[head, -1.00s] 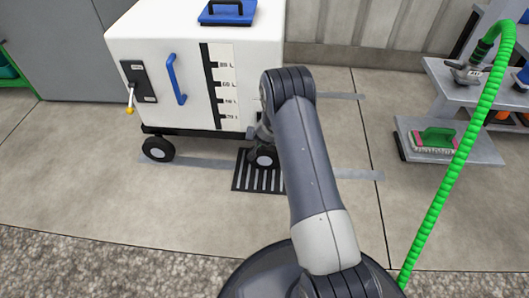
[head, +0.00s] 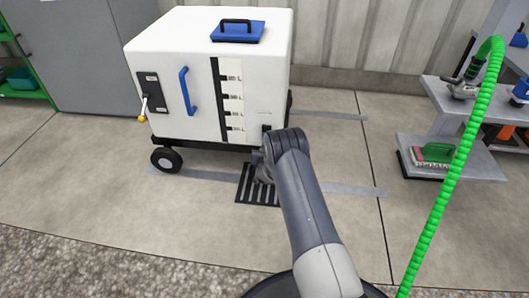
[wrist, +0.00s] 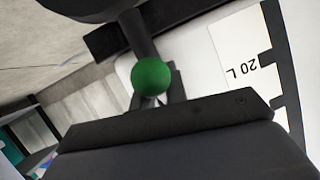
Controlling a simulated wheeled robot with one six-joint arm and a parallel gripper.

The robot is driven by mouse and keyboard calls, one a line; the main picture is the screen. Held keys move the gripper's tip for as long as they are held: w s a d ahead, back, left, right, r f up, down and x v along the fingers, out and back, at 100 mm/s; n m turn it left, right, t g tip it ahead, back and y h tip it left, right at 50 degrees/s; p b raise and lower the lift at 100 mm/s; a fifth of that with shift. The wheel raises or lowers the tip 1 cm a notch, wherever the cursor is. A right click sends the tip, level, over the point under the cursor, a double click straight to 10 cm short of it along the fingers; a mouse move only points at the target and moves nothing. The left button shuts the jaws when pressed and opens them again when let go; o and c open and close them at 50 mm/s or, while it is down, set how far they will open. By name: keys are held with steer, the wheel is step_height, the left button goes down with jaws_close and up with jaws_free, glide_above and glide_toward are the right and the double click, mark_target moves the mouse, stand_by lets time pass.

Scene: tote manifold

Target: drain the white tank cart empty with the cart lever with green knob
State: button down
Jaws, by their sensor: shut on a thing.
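The white tank cart (head: 175,62) stands on black wheels, with a gauge strip (head: 230,95) marked in litres on its front. I cannot read a liquid level there. The green knob (wrist: 151,76) of the cart lever shows in the wrist view, on a dark stem against the cart, near the gauge's 20 L mark (wrist: 240,71). My gripper (wrist: 150,98) is shut on the green knob. In the head view my gripper is low at the cart's front right corner, and my arm hides the lever.
A dark floor grate (head: 258,192) lies under the cart's front right corner. A yellow-knobbed lever (head: 142,117) and a blue handle (head: 187,90) are on the cart's front left. A green hose (head: 450,185) and a grey shelf (head: 455,170) are at right. The floor at front left is clear.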

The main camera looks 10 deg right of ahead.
steer(key=shift+s+a+f, duration=0.15)
steer(key=shift+a+f, duration=0.1)
steer(key=shift+f, duration=0.35)
steer(key=c, duration=1.5)
jaws_free()
steer(key=shift+f, duration=0.15)
steer(key=shift+o, duration=0.3)
steer(key=shift+r, duration=0.2)
steer(key=shift+s+r+p, duration=0.25)
steer(key=shift+r+p, duration=0.1)
steer(key=p+v, duration=0.4)
steer(key=v, duration=0.5)
steer(key=shift+s+f, duration=0.25)
steer(key=shift+s, duration=0.25)
steer(key=shift+a, duration=0.1)
